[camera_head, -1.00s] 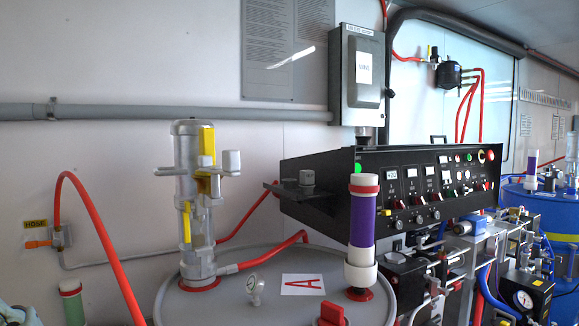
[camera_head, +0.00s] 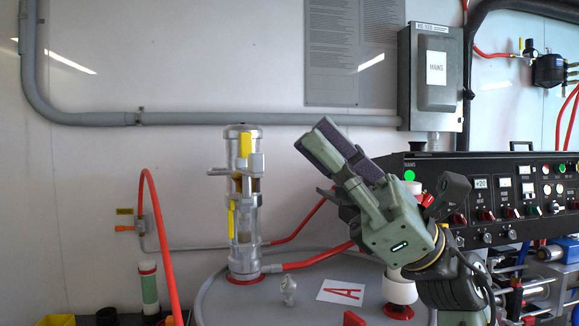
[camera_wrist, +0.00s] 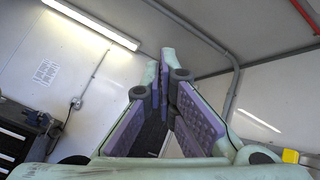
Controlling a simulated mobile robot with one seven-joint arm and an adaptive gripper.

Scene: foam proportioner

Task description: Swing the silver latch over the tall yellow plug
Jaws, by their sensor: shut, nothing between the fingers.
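The silver cylinder (camera_head: 243,250) stands upright on the grey drum lid in the head view. A tall yellow piece (camera_head: 245,144), which looks like the yellow plug, sits at its top front. A silver latch-like arm (camera_head: 220,171) sticks out to the left of the cylinder below it. A second yellow strip (camera_head: 231,218) shows lower down. My gripper (camera_head: 322,145) is to the right of the cylinder, apart from it, pointing up and left. Its purple-padded fingers are together and empty. The wrist view shows the fingers (camera_wrist: 165,70) against wall and ceiling; the latch cannot be made out there.
A red hose (camera_head: 318,257) runs from the cylinder's base to the right. The black control panel (camera_head: 480,190) stands at right, behind my arm. Space left of the cylinder is mostly clear.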

